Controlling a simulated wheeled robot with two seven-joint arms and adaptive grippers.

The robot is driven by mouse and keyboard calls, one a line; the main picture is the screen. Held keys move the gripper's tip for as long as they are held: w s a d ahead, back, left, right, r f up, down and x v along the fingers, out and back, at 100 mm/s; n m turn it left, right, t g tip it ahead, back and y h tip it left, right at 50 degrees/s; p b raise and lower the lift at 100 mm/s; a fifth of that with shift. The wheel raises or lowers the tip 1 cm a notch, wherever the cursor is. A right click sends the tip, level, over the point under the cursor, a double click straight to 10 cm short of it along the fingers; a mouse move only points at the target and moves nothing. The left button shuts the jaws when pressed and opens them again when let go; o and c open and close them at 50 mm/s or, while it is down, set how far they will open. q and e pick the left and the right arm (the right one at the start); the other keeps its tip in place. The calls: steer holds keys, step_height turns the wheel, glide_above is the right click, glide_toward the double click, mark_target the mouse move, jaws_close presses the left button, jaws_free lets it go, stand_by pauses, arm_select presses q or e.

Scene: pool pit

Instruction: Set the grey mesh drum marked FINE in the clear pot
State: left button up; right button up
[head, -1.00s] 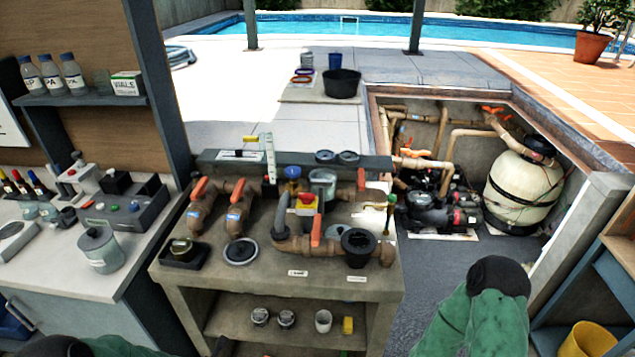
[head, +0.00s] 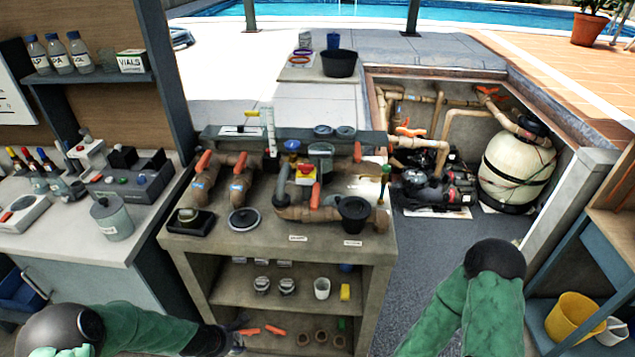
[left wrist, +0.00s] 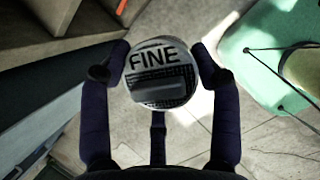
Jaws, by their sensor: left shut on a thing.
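The grey mesh drum (left wrist: 160,75) sits between the two dark fingers of my left gripper (left wrist: 162,72) in the left wrist view. Its top face reads FINE and has a raised bar across it. In the head view my left gripper (head: 236,341) is low, in front of the bench's left side; the drum is not clear there. A pale, see-through pot (head: 320,164) among the pipes on the bench top looks like the clear pot; pipework partly hides it. My right arm shows at the lower right, but its gripper is out of view.
The bench (head: 290,255) has brown pipes, orange handles and a black open pot (head: 354,213) on top. Its upper shelf holds two small baskets (head: 274,286), a white cup (head: 321,288) and a yellow block (head: 345,292). A counter stands left; dark floor is clear right.

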arm_select(q)
steer(key=w+d+r+m+g+h, duration=0.3)
steer(key=d+r+m+g, duration=0.35)
steer(key=m, duration=0.75)
step_height(320, 180, up, 8)
steer(key=m+g+y, duration=0.2)
steer(key=m+y, duration=0.2)
steer(key=m, duration=1.3)
steer(key=shift+d+f+y, duration=0.2)
steer(key=shift+d+y, duration=0.2)
steer(key=shift+d, duration=0.05)
steer(key=shift+w, duration=0.1)
